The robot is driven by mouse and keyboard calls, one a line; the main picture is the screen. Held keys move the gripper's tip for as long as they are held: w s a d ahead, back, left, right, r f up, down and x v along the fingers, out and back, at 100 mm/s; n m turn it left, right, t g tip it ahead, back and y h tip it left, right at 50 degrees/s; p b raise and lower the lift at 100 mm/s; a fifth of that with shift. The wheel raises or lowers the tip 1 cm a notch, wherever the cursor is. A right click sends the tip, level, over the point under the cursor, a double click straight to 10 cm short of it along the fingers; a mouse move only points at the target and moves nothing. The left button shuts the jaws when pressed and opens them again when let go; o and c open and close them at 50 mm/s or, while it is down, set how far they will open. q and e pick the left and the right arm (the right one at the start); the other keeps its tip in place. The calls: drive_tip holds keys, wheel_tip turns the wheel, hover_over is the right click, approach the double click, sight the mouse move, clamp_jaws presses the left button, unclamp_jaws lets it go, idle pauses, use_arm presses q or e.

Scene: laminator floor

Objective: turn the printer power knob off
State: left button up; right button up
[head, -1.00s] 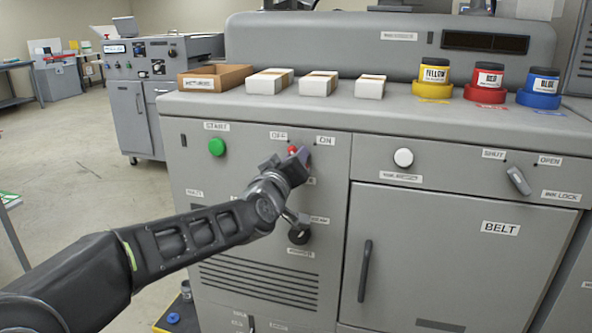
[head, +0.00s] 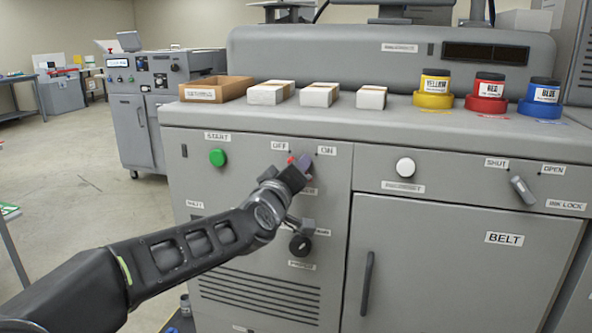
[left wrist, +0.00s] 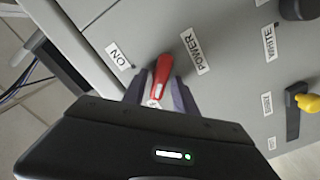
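The red power knob (left wrist: 163,72) sits on the grey front panel. In the left wrist view its ON label (left wrist: 117,55) is at upper left and the POWER label (left wrist: 195,50) at right. The knob's white-marked end points down in that view, partly hidden by my gripper. My left gripper (left wrist: 159,94) has its two fingers apart, one on each side of the knob; I cannot tell whether they touch it. In the head view my left gripper (head: 299,163) is just under the OFF label (head: 280,146) and ON label (head: 327,151), with a little red (head: 291,159) showing. My right gripper is not in view.
A green start button (head: 217,157) is left of the knob, and a black round knob (head: 300,245) is below it. A white button (head: 405,167) and the ink lock lever (head: 521,188) are to the right. Boxes and ink jars stand on the machine top.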

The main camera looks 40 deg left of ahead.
use_arm(q)
drive_tip(key=shift+o, duration=0.9)
drive_tip(key=shift+s, duration=0.1)
drive_tip(key=p+v, duration=0.1)
drive_tip(key=v, duration=0.6)
drive_tip(key=shift+s+d, duration=0.15)
drive_tip(key=shift+s, duration=0.15)
